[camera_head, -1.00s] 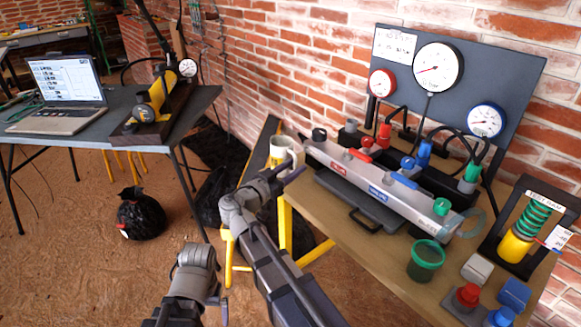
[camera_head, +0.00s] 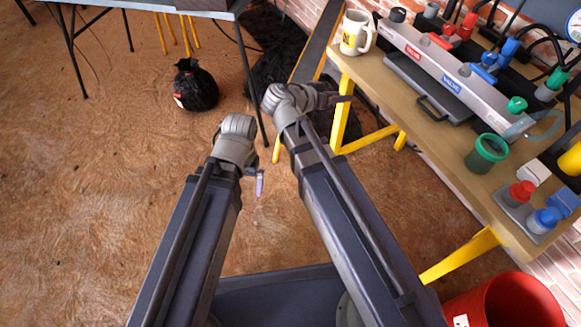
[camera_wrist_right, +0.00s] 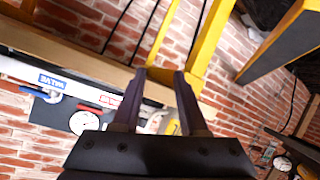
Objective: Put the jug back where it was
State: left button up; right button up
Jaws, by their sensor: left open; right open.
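A grey manifold bar (camera_head: 432,58) with coloured valves lies along the bench behind a dark tray (camera_head: 428,88). A green cup (camera_head: 486,153) stands near the bench's front edge. A red bin (camera_head: 505,305) is at bottom right, a black bag (camera_head: 195,86) on the open floor.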

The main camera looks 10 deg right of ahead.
jog(key=s+a+f+n+g+y, duration=0.6)
jog(key=s+a+f+n+y, duration=0.4)
jog(key=s+a, duration=0.6)
notch_tip(320, 180, down, 2)
jog(key=shift+s+a+f+n, duration=0.2)
jog(key=shift+s+a+n, duration=0.2)
jog(key=shift+n, duration=0.7)
